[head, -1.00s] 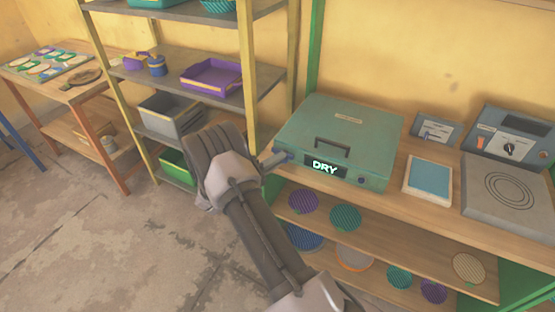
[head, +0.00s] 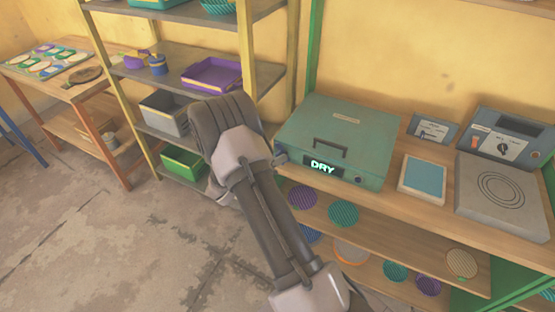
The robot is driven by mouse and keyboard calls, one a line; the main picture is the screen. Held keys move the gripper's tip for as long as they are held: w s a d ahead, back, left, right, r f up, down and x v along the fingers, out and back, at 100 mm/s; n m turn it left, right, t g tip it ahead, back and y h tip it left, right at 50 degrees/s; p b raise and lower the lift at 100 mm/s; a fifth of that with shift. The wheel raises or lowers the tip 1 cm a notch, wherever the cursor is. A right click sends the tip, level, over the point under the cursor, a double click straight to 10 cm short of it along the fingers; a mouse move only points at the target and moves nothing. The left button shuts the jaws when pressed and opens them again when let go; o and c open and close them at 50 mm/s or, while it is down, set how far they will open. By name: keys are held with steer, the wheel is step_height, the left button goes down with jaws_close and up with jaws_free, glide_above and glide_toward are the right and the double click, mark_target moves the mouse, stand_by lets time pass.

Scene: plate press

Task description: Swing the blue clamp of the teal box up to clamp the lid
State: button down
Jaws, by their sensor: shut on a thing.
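The teal box (head: 345,140) stands on the wooden bench with its lid (head: 342,122) down. A dark handle (head: 330,147) is on the lid, and a lit panel on the front reads DRY (head: 325,167). A small blue-grey end of the clamp (head: 280,159) shows at the box's left front corner. My gripper (head: 268,152) is at that corner, shut on the blue clamp. My own arm hides most of the jaws and the clamp, so the clamp's exact angle cannot be told.
A blue-topped pad (head: 422,178) and a grey plate with rings (head: 503,195) lie right of the box. Control panels (head: 506,137) stand behind them. Patterned discs (head: 342,213) lie on the shelves below. A rack with a purple tray (head: 212,76) stands at the left. The floor at left is clear.

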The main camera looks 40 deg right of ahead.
steer(key=shift+s+m+t+y+b, duration=0.1)
steer(key=shift+m+t+y+b, duration=0.45)
steer(key=shift+m+b, duration=0.6)
steer(key=shift+s+m+t+y+b, duration=0.1)
steer(key=shift+m+t+y+b, duration=0.15)
steer(key=shift+m+t+b, duration=0.85)
steer(key=shift+g+b, duration=0.25)
steer(key=shift+b, duration=0.1)
steer(key=c, duration=1.4)
jaws_free()
steer(key=shift+c, duration=0.2)
steer(key=shift+r, duration=0.1)
steer(key=p+v, duration=0.5)
steer(key=v, duration=1.2)
steer(key=shift+a, duration=0.15)
